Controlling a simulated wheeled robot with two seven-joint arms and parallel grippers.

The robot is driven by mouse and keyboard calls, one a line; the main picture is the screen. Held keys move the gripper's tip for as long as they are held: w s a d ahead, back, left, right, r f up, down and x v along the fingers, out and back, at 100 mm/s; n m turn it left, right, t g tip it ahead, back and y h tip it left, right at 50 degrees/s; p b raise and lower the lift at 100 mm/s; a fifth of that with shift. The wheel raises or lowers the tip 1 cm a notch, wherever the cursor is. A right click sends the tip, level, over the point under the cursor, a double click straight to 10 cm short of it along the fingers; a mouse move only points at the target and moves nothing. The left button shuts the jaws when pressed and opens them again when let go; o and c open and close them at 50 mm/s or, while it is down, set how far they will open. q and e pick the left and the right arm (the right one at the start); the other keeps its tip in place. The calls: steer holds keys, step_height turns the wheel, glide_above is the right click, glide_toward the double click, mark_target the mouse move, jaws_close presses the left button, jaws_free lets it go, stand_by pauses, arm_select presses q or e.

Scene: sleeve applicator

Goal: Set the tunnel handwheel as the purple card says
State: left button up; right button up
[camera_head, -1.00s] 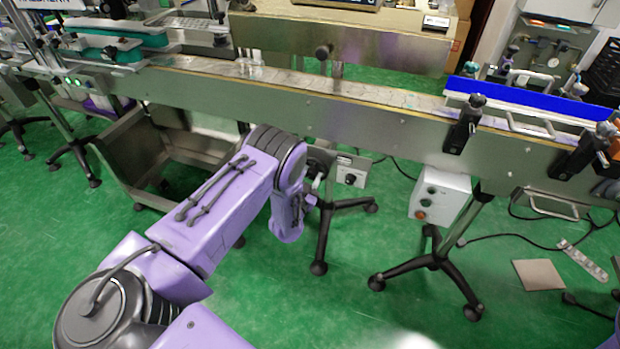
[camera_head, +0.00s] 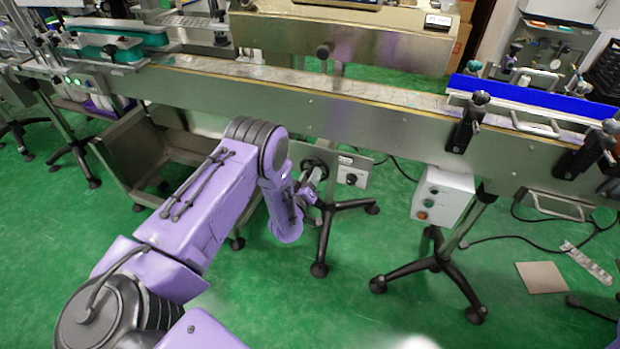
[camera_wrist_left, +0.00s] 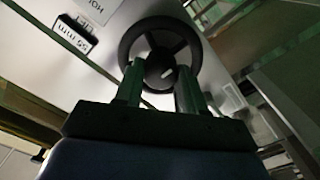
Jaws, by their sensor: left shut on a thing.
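The handwheel (camera_head: 314,162) is a small black wheel on the grey panel under the conveyor. In the left wrist view the handwheel (camera_wrist_left: 160,70) shows as a black rim with spokes and a hub bearing a short white mark. My left gripper (camera_head: 311,186) is at the wheel, and in the wrist view the gripper (camera_wrist_left: 159,68) has its two dark green fingers at either side of the hub, shut on the wheel. A small readout (camera_wrist_left: 74,36) beside the wheel appears upside down and seems to read 55 mm. I cannot make out a purple card. My right gripper is not in view.
The conveyor (camera_head: 360,108) runs across above my arm. A white control box (camera_head: 441,195) hangs to the right of the wheel. Black caster legs (camera_head: 320,235) stand below it. A grey cart (camera_head: 135,170) is at the left. Green floor is free in front.

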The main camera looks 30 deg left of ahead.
arm_select(q)
steer(key=shift+d+f+n+b, duration=0.15)
steer(key=shift+n+b, duration=2.45)
steer(key=shift+n, duration=3.8)
steer(key=shift+a+f+n+b, duration=0.1)
steer(key=shift+f+n+b, duration=0.15)
steer(key=shift+n+b, duration=4.25)
steer(key=n+p, duration=0.3)
steer(key=n, duration=0.1)
steer(key=shift+p, duration=0.3)
steer(key=o, duration=1.1)
steer(key=shift+r, duration=0.1)
steer(key=shift+c, duration=0.2)
steer(key=shift+s, duration=0.15)
